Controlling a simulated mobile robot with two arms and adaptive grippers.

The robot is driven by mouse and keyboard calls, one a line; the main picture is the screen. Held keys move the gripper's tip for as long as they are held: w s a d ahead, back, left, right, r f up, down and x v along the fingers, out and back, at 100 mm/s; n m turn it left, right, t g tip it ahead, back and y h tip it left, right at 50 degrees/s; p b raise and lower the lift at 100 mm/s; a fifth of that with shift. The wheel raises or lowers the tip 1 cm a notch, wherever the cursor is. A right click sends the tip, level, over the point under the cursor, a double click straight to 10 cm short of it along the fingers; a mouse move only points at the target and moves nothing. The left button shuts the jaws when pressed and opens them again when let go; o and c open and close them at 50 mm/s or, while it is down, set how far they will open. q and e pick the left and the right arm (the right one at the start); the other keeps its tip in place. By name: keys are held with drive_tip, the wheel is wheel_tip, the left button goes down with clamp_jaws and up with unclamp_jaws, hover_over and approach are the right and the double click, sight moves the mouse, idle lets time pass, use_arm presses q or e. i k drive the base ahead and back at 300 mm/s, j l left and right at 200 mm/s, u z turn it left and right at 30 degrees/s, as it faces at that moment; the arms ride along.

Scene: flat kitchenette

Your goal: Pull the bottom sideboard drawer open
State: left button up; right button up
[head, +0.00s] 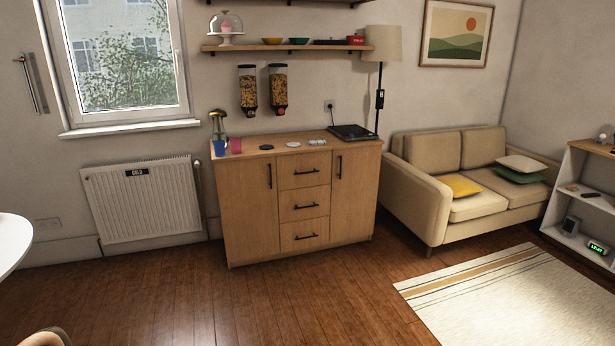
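The wooden sideboard (250,213) stands against the wall in the middle of the head view. It has a door on each side and a column of three drawers between them. The bottom drawer (290,230) is the lowest of the column, with a dark horizontal bar handle (306,237). Its front looks flush with the drawers above, so it appears shut. The middle drawer (304,198) and top drawer (304,170) also look shut. Neither of my grippers shows in the head view.
The wooden floor (290,300) before the sideboard is clear. A beige sofa (420,195) and a striped rug (490,290) lie to the right. A radiator (142,205) and a white table edge (12,240) are left. Cups and a black turntable-like device (352,132) stand on top.

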sight(305, 233)
drive_tip(key=i, duration=2)
